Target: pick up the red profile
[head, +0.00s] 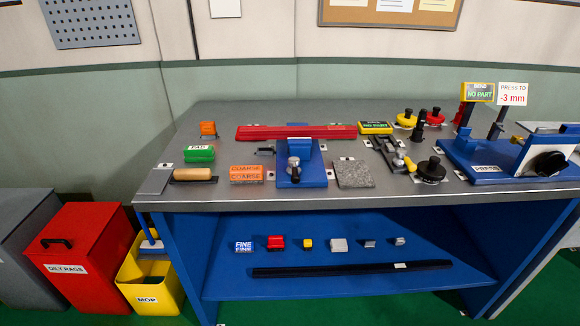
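The red profile (265,132) is a long, straight red bar lying left to right near the back of the grey workbench top (225,188). It passes behind the upper part of a blue vise-like fixture (312,178), and I cannot tell whether it touches it. My gripper is not in view.
Orange "COARSE" blocks (246,174), a green pad (200,154) and a wooden-handled tool (195,175) lie left of the fixture. A grey stone plate (354,174), clamp tools and a blue press (490,168) stand right. A black bar (340,270) lies on the lower shelf.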

